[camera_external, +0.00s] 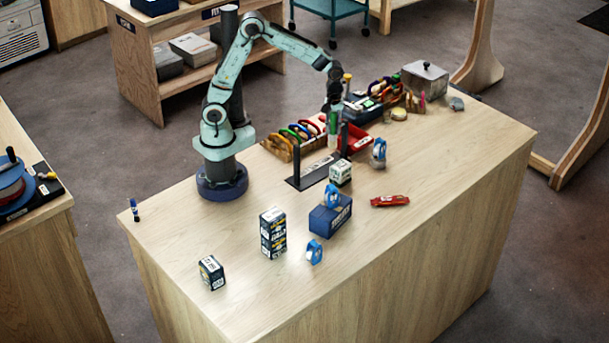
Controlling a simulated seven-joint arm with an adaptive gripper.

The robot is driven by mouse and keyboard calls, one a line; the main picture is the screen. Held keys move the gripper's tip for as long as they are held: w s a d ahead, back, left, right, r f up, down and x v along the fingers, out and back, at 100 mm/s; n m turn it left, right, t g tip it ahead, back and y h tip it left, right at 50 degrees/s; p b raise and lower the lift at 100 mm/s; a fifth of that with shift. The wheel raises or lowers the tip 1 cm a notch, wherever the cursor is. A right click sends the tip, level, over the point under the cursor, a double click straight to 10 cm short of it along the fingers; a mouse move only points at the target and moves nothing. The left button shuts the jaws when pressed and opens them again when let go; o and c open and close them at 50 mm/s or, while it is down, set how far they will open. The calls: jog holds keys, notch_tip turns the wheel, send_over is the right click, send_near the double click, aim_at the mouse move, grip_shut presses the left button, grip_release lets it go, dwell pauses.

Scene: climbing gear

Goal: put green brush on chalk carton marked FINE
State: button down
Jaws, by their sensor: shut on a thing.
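My gripper (333,107) points down above the back middle of the table. It is shut on a slim green thing, which looks like the green brush (332,128), hanging upright below the fingers. A small white and green carton (341,173) stands on the table below and in front of it. A tall dark and white carton stack (272,234) stands at the front middle, and a similar single carton (211,272) at the front left. The print is too small to tell which carton is marked FINE.
A dark stand (313,171) with two upright posts is just behind the white and green carton. A blue box (330,216) with a blue tape roll on top, another tape roll (314,252) and a red tool (390,201) are nearby. A rack of coloured carabiners (292,138) stands behind.

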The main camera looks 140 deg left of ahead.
jog(key=shift+w+a+f, duration=0.3)
jog(key=shift+a+f, duration=0.1)
jog(key=shift+f, duration=0.7)
jog(key=shift+w+a+f, duration=0.35)
jog(key=shift+f, duration=0.7)
jog(key=shift+w+a+f, duration=0.3)
jog(key=shift+a+f, duration=0.1)
jog(key=shift+f, duration=0.7)
jog(key=shift+f, duration=0.15)
jog(key=c, duration=1)
grip_release()
notch_tip(320, 180, up, 12)
jog(key=shift+r, duration=0.2)
jog(key=shift+d, duration=0.1)
